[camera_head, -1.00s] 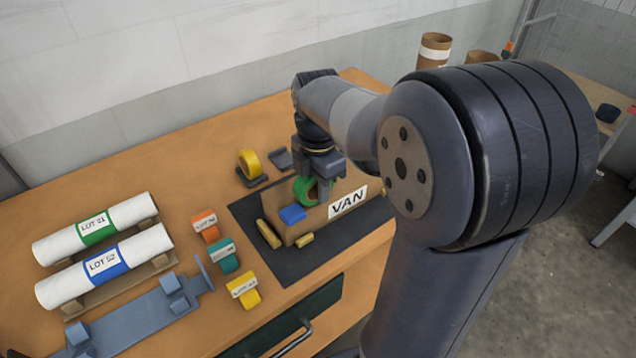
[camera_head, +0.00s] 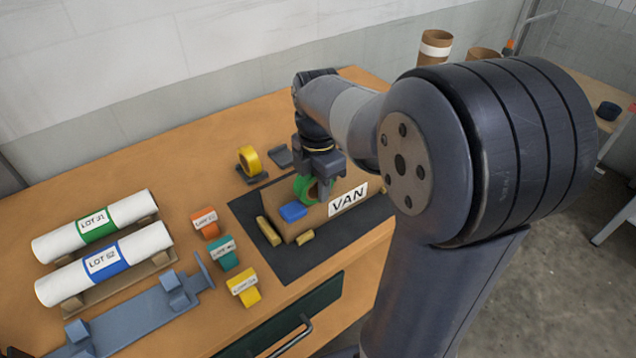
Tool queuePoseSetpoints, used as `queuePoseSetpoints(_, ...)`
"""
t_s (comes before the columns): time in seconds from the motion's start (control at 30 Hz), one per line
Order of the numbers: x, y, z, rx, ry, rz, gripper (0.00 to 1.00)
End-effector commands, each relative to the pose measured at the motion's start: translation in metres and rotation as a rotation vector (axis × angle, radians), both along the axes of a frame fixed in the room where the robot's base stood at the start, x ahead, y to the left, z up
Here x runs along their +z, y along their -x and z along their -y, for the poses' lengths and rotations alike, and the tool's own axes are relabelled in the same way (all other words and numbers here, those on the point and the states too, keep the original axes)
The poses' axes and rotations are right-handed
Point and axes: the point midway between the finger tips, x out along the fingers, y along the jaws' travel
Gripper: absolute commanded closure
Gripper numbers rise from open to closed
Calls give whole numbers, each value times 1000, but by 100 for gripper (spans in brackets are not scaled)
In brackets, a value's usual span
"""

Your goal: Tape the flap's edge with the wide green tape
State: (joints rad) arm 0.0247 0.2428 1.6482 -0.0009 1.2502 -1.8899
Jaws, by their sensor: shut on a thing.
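My gripper points down and is shut on the roll. The arm and gripper hide part of the box top, so the flap's edge is not clearly visible. I cannot tell whether the roll touches the box.
A yellow tape roll (camera_head: 249,160) stands behind, next to an empty dark holder (camera_head: 280,156). White rolls (camera_head: 95,226), labelled blocks (camera_head: 223,253) and a blue-grey fixture (camera_head: 140,318) occupy the left. Bare table lies behind them.

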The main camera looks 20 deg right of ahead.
Motion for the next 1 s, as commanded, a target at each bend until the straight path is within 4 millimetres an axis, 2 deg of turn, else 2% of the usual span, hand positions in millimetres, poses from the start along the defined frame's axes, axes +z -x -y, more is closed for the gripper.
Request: queuePoseSetpoints(1.0, -1, -4, 14, -1, 0, 0, 93)
